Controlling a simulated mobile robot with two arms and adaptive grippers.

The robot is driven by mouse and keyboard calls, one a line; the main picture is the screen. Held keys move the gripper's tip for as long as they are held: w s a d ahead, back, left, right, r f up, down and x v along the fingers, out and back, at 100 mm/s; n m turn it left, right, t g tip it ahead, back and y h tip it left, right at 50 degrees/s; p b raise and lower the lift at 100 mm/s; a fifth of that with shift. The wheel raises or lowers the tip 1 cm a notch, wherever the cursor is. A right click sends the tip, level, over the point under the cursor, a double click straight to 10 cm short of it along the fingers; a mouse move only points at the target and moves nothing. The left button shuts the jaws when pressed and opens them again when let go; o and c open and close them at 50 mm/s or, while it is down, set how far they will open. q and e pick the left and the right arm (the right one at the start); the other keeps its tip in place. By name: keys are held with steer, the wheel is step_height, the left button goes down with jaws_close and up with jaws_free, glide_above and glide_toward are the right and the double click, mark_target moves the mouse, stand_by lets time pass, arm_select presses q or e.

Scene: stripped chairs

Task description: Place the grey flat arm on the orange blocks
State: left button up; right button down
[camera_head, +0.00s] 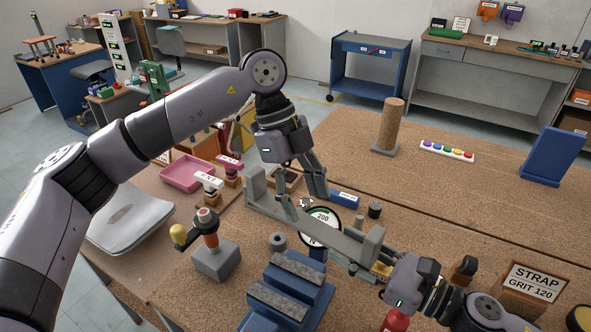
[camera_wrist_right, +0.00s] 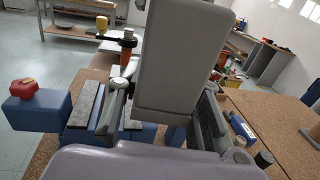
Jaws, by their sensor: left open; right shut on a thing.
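The grey flat arm (camera_head: 325,227) is a long bar with a raised piece at each end, held above the bench and slanting across the head view. My right gripper (camera_head: 366,262) is shut on it near its right end. In the right wrist view the arm's grey end (camera_wrist_right: 172,65) rises large between the fingers. My left gripper (camera_head: 304,192) is open, with its fingers down at the arm's left part; I cannot tell whether they touch it. A small yellow-orange piece (camera_head: 381,268) shows beside the right gripper. I cannot clearly make out the orange blocks.
A blue vise (camera_head: 290,290) and a crank (camera_head: 213,255) with an orange grip stand in front of the arm. A round gauge marked 200 (camera_head: 321,216) is partly behind it. A cork post (camera_head: 391,125) and a blue stand (camera_head: 551,157) are farther back.

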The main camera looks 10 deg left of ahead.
mark_target(315, 226)
arm_select(q)
steer(key=shift+x, duration=2.25)
arm_select(e)
steer(key=shift+r, duration=0.15)
arm_select(q)
steer(key=shift+r, duration=0.1)
jaws_close()
arm_select(e)
steer(key=shift+s+a, duration=0.1)
steer(key=c, duration=1.5)
jaws_free()
steer(key=o, duration=0.4)
steer(key=shift+o, duration=0.2)
